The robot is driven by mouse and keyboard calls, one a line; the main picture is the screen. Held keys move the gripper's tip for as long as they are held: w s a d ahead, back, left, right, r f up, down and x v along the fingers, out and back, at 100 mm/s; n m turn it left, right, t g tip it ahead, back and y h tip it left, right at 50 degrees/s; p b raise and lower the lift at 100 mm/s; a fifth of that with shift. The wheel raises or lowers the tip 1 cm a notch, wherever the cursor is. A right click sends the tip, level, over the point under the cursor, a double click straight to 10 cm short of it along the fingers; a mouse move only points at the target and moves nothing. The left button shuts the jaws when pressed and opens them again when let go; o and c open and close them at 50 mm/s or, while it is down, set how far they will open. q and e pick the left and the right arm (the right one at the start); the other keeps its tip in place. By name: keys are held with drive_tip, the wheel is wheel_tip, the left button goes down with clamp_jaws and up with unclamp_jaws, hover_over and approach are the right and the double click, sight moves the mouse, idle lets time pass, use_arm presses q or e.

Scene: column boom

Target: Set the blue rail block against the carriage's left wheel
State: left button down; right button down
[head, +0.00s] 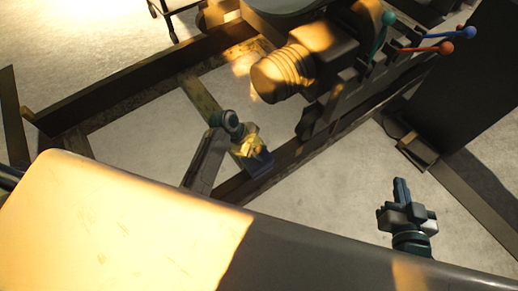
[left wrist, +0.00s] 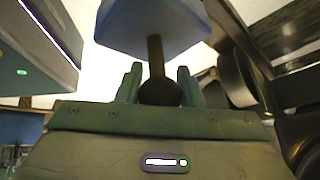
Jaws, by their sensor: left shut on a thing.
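The blue rail block (head: 258,166) hangs at my left gripper (head: 249,146), beside the near dark rail in the head view. In the left wrist view the block (left wrist: 155,22) is above the fingers, with a dark stem and round knob (left wrist: 158,92) between them. My left gripper (left wrist: 158,85) is shut on that knob. The carriage (head: 325,50) stands to the right of the block. A dark round part that looks like its wheel (head: 306,121) is apart from the block; a dark wheel-like disc (left wrist: 236,76) also shows in the wrist view. My right gripper (head: 401,190) looks shut and empty.
The near rail (head: 290,157) runs diagonally beneath the carriage; a far rail (head: 130,85) lies beyond. Levers with red and blue knobs (head: 446,48) stick out at upper right. A dark panel (head: 470,80) stands at right. Concrete floor is clear around my right gripper.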

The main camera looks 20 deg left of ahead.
use_arm(q)
drive_tip(key=shift+r+p, duration=0.15)
drive_tip(key=shift+p, duration=0.15)
use_arm(e)
drive_tip(key=shift+r, duration=0.35)
